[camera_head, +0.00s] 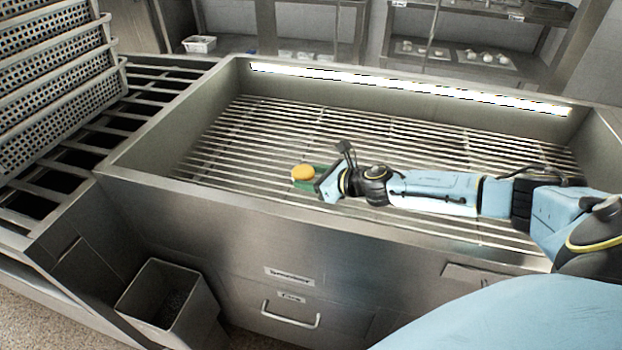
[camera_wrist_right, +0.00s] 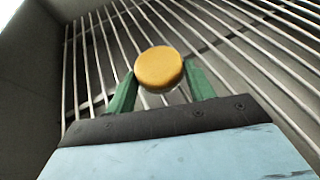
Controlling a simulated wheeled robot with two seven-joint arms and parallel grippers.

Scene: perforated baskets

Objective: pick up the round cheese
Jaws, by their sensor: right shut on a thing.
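The round cheese (camera_head: 302,172) is a small orange-yellow disc in the head view, over the slatted rack of the steel basin. In the right wrist view the cheese (camera_wrist_right: 158,68) sits between the two green fingers. My right gripper (camera_head: 306,181) reaches in from the right and is shut on the cheese near the basin's front wall. The fingers also show in the right wrist view (camera_wrist_right: 160,86), one on each side of the cheese. I cannot tell how high the cheese is above the slats. My left gripper is not in view.
The steel basin (camera_head: 240,213) has raised walls around its slatted rack (camera_head: 400,135), which is otherwise bare. Perforated baskets (camera_head: 60,95) are stacked at the left. An open bin (camera_head: 170,295) stands below in front. Shelves with trays (camera_head: 455,53) are at the back.

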